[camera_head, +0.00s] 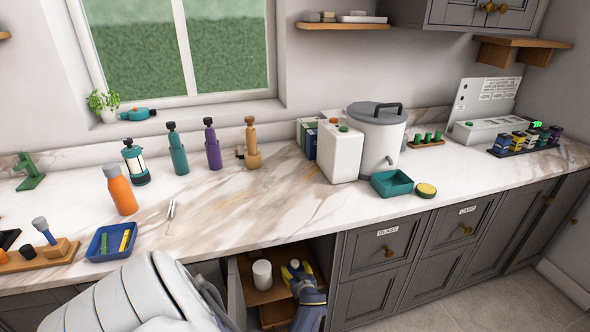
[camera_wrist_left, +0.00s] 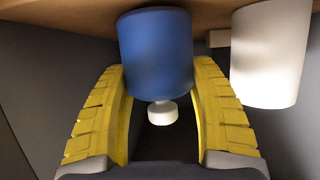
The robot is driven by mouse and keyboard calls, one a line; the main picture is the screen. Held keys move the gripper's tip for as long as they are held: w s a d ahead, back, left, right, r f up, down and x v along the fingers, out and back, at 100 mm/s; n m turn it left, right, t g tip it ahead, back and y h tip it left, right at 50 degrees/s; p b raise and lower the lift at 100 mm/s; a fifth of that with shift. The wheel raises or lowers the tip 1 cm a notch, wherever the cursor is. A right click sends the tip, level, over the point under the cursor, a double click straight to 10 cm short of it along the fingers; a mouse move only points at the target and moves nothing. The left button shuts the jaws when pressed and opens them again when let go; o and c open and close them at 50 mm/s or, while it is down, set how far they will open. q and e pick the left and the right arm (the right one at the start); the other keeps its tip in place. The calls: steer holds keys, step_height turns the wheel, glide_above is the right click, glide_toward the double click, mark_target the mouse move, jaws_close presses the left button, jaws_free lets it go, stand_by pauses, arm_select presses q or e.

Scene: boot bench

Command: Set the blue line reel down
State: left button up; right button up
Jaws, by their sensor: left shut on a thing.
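The blue line reel (camera_wrist_left: 155,52) is a blue cylinder with a small white knob, seen in the left wrist view between the yellow fingers of my left gripper (camera_wrist_left: 160,112). The gripper is shut on it. The reel's far end meets the brown wooden shelf (camera_wrist_left: 215,14) in that view; whether it rests there fully I cannot tell. In the head view my left gripper (camera_head: 297,273) is inside the open cabinet below the counter, and the reel is mostly hidden there. My right gripper is not in view.
A white cylinder (camera_head: 262,274) stands on the cabinet shelf (camera_head: 247,294) beside the gripper; it also shows in the left wrist view (camera_wrist_left: 270,52). The counter edge is above, and grey drawers (camera_head: 383,246) adjoin on the right. Bottles and a blue tray (camera_head: 92,254) stand on the counter.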

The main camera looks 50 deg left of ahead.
arm_select(q)
steer(key=shift+f, duration=0.3)
steer(key=o, duration=1.4)
steer(key=shift+c, duration=0.2)
steer(key=shift+r, duration=0.1)
steer(key=shift+v, duration=2.75)
